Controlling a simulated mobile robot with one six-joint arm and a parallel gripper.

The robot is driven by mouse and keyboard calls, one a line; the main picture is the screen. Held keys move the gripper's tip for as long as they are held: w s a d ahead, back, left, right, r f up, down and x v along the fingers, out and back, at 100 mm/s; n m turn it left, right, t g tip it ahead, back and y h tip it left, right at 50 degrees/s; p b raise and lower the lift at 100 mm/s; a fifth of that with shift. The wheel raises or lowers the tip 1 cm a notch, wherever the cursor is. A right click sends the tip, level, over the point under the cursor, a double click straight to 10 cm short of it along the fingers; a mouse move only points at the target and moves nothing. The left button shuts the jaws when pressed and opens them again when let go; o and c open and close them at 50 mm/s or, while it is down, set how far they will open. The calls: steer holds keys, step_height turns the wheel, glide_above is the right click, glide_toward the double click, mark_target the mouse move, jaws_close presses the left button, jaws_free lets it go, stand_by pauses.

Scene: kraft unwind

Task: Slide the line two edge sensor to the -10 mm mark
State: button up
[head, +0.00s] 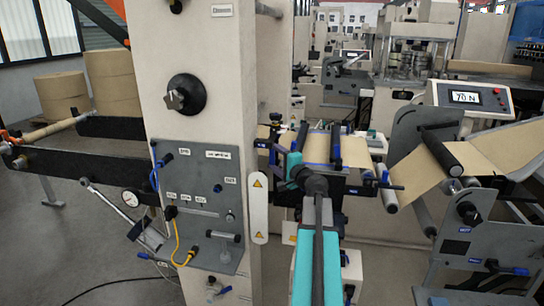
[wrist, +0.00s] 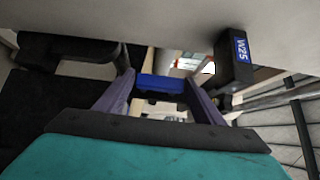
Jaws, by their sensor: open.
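My gripper (wrist: 158,92) is open in the wrist view, with its two dark fingers spread apart. A blue block (wrist: 160,84) shows in the gap between them; I cannot tell whether either finger touches it. No label confirms this block as the line two edge sensor. A black block with a blue W25 label (wrist: 240,48) hangs to the right of the fingers. In the head view, my teal hand (head: 293,171) is at the web rollers, right of the beige column, and hides part of them. No millimetre scale or -10 mark is readable.
The beige column (head: 208,85) carries a grey control panel (head: 205,250) left of my arm. A brown paper web (head: 425,165) runs over rollers on the right, below a display reading 70 N (head: 465,97). In the wrist view, a pale surface (wrist: 110,18) spans the top, close above the fingers.

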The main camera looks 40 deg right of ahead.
steer(key=shift+w+d, duration=0.1)
steer(key=shift+w, duration=0.3)
steer(key=c, duration=1.2)
steer(key=shift+f, duration=0.1)
steer(key=shift+b, duration=0.35)
steer(key=shift+s+a+b, duration=0.2)
steer(key=shift+a+b, duration=0.1)
steer(key=shift+b, duration=0.2)
steer(key=o, duration=1.2)
